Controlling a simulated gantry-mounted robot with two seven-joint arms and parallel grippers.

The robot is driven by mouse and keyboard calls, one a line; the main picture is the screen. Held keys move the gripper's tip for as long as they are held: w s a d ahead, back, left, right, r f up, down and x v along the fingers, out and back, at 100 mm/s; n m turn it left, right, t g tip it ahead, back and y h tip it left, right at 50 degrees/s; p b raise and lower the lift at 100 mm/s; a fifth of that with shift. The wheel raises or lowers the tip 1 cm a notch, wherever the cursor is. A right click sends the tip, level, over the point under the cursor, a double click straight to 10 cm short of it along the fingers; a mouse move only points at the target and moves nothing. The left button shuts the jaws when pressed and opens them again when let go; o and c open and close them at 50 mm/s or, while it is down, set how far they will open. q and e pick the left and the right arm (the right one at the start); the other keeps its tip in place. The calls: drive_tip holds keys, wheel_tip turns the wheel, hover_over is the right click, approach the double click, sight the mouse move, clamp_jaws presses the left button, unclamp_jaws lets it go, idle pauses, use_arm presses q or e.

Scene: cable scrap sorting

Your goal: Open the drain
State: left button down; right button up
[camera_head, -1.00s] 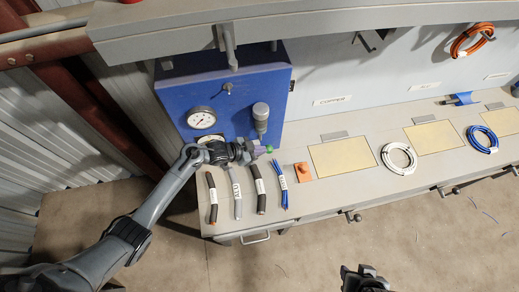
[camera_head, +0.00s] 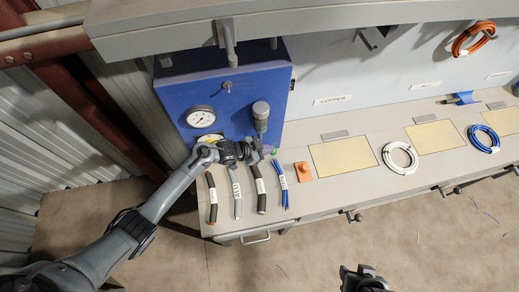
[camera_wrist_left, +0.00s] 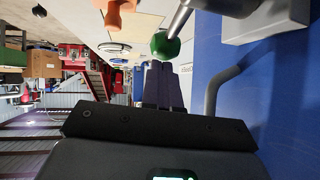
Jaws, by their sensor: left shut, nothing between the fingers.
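A round green knob (camera_wrist_left: 165,45) on a metal lever shows in the left wrist view, by the lower part of the blue panel (camera_head: 180,95). In the head view only a little of the green knob (camera_head: 274,152) shows beside my fingers. My left gripper (camera_wrist_left: 163,66) is shut and empty, its fingertips right at the knob. I cannot tell whether they touch it. The left gripper (camera_head: 268,149) hangs in front of the panel's lower edge in the head view. My right gripper (camera_head: 362,279) is at the bottom edge; its jaws are unclear.
Several cable pieces (camera_head: 258,188) lie on the bench below the left gripper, beside an orange object (camera_head: 303,171). A pressure gauge (camera_head: 201,117) and a grey cylinder (camera_head: 261,112) are on the panel. White (camera_head: 399,158) and blue (camera_head: 482,139) cable coils lie farther right.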

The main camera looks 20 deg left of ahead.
use_arm(q)
drive_tip(key=shift+w+d+f+b, duration=0.35)
drive_tip(key=shift+d+f, duration=0.1)
drive_tip(key=shift+f, duration=0.1)
drive_tip(key=shift+w+d+f+b, duration=0.2)
drive_tip(key=shift+d+f+b, duration=0.1)
drive_tip(key=shift+d+f, duration=0.2)
drive_tip(key=shift+a, duration=0.1)
